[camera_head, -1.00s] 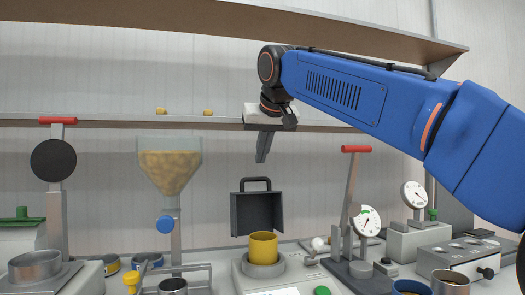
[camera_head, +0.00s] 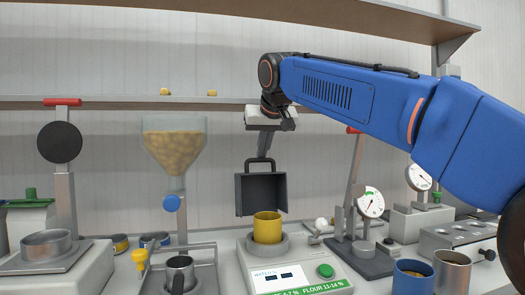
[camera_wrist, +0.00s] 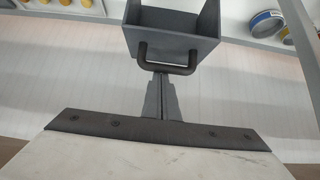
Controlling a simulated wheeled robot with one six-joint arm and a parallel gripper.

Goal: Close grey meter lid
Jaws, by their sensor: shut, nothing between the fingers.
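The grey lid (camera_head: 262,193) is a dark, box-shaped hood standing raised and open behind the yellow cup on the meter (camera_head: 290,268). Its dark loop handle (camera_head: 251,167) is at its top edge. My gripper (camera_head: 262,156) is shut and empty, pointing down at the handle. In the wrist view, the lid (camera_wrist: 172,40) is at the top, and the fingertips of my gripper (camera_wrist: 160,78) are right at the handle bar (camera_wrist: 186,70). I cannot tell whether they touch it.
The yellow cup (camera_head: 267,228) sits on the meter's pan. A hopper (camera_head: 173,150) stands to the left, and a dial gauge (camera_head: 370,203) with a lever stands to the right. A shelf (camera_head: 110,102) runs behind my gripper.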

